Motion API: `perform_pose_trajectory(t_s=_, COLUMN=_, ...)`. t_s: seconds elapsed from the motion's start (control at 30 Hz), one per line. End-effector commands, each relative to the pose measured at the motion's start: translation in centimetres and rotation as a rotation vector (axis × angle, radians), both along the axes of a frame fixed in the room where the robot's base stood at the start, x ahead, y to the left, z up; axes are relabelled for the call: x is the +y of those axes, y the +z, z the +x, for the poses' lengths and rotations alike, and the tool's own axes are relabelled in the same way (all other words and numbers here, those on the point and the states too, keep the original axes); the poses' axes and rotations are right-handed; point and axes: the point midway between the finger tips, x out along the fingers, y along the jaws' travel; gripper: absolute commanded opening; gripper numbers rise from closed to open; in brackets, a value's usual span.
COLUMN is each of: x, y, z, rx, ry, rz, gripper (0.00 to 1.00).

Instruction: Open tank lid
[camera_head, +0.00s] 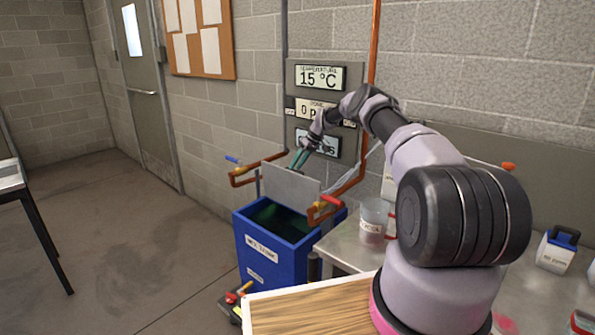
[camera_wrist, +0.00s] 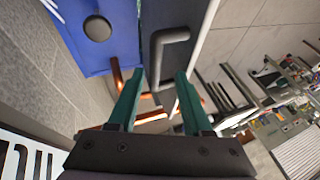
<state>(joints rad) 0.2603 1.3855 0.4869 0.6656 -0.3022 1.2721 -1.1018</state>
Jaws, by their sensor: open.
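The blue tank (camera_head: 263,262) stands on the floor by the wall, with its top open and a dark inside showing. Its grey lid (camera_head: 290,189) is raised, standing roughly upright at the tank's rim. In the wrist view the dark lid (camera_wrist: 196,18) carries a black bar handle (camera_wrist: 170,38), and the blue tank wall (camera_wrist: 118,52) lies to its left. My gripper (camera_head: 299,159) is just above the lid's top edge in the head view. Its green fingers (camera_wrist: 161,74) are spread apart in the wrist view, near the handle. I cannot tell whether they touch the handle or lid.
Copper pipes (camera_head: 350,183) with valve handles flank the tank. A wall panel with displays (camera_head: 320,76) is behind my gripper. A metal table (camera_head: 345,246) with a clear beaker (camera_head: 373,222) stands at right. The floor (camera_head: 120,240) at left is mostly clear.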

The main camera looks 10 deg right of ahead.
Motion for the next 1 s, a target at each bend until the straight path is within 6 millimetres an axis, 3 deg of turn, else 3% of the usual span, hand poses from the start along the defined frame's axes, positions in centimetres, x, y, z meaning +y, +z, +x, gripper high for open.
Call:
perform_pose_trajectory(t_s=0.1, x=-0.1, y=2.6, z=0.0, rx=-0.002, ry=0.001, rz=-0.002, gripper=0.5)
perform_pose_trajectory(t_s=0.3, x=-0.1, y=5.9, z=0.0, rx=-0.001, ry=0.001, rz=-0.002, gripper=0.5)
perform_pose_trajectory(t_s=0.5, x=-0.1, y=7.2, z=-0.1, rx=0.001, ry=0.001, rz=-0.002, gripper=0.5)
perform_pose_trajectory(t_s=0.83, x=0.0, y=7.5, z=-0.1, rx=0.0, ry=0.001, rz=-0.003, gripper=0.5)
perform_pose_trajectory(t_s=0.93, x=0.5, y=9.3, z=-0.3, rx=-0.004, ry=0.0, rz=-0.015, gripper=0.5)
perform_pose_trajectory(t_s=1.0, x=1.3, y=11.7, z=-0.7, rx=-0.007, ry=-0.004, rz=-0.028, gripper=0.5)
